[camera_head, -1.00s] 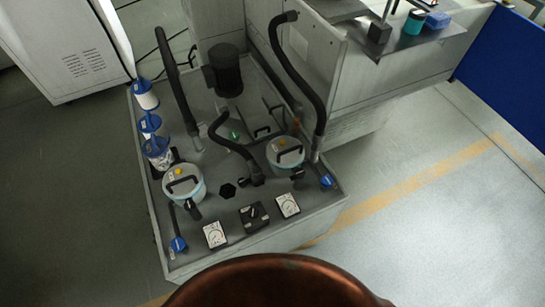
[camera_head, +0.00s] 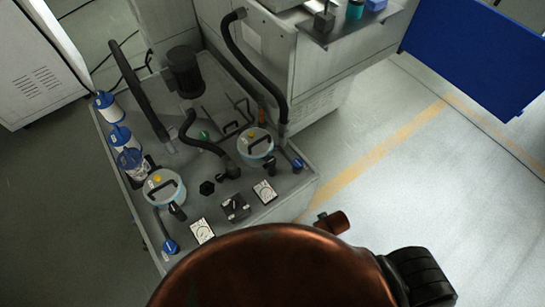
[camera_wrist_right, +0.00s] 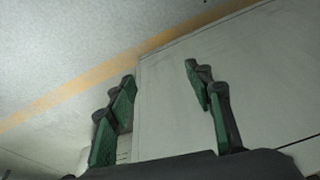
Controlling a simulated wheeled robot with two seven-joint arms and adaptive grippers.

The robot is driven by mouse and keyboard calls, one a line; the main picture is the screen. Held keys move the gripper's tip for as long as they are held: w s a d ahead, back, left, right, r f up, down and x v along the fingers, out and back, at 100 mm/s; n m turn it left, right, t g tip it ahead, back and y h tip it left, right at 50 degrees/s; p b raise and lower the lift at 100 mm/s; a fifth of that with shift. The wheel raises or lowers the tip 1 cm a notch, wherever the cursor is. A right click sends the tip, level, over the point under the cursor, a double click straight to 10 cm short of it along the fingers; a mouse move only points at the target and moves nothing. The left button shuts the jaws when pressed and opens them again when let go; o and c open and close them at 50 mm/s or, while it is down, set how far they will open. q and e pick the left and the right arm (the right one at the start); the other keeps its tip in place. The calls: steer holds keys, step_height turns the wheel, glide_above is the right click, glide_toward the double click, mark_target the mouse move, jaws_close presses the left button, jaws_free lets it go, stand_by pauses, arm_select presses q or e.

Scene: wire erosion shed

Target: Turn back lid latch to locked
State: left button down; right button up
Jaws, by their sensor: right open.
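The back lid (camera_head: 255,143) is the farther, right one. A small black latch (camera_head: 269,161) is at its front right edge; its exact turn is too small to tell. Neither lid shows there. My left gripper is not in view.
The tank top (camera_head: 207,215) carries black hoses (camera_head: 258,68), a black motor (camera_head: 185,72), gauges (camera_head: 265,191), blue valve handles (camera_head: 170,246) and blue-capped filters (camera_head: 120,138). A machine table (camera_head: 340,25) stands behind. Floor (camera_head: 420,190) to the right is clear up to a blue panel (camera_head: 475,57).

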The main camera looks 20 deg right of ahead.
mark_target(272, 159)
steer(key=w+a+r+n+y+p, duration=0.1)
steer(key=w+a+r+n, duration=0.1)
steer(key=w+a+r, duration=0.4)
steer(key=w+a+r+n, duration=0.3)
steer(key=w+a+r, duration=0.3)
steer(key=r, duration=0.1)
steer(key=w+a+r+n+g+y+p, duration=0.1)
steer(key=w+a+r+n, duration=0.2)
steer(key=w+a+r, duration=0.2)
steer(key=shift+w+a+r+y+p, duration=0.2)
steer(key=shift+a+r, duration=0.15)
steer(key=shift+r, duration=0.2)
steer(key=shift+w+a+r+y+p, duration=0.1)
steer(key=shift+w+a+r+p, duration=0.15)
steer(key=shift+r, duration=0.3)
steer(key=w+d+r+n+h, duration=0.1)
steer(key=w+r, duration=0.1)
steer(key=w, duration=0.1)
steer(key=w+d+r+n+g+h, duration=0.1)
steer(key=w+d+r, duration=0.1)
steer(key=w+r, duration=0.1)
steer(key=w+d+r+n+h, duration=0.1)
steer(key=w+r, duration=0.2)
steer(key=shift+w+d+r+g, duration=0.2)
steer(key=shift+w+d+g, duration=0.1)
steer(key=shift+w+g, duration=0.1)
steer(key=shift+w+d, duration=0.15)
step_height(272, 159, down, 7)
steer(key=shift+f, duration=0.2)
steer(key=shift+c, duration=0.2)
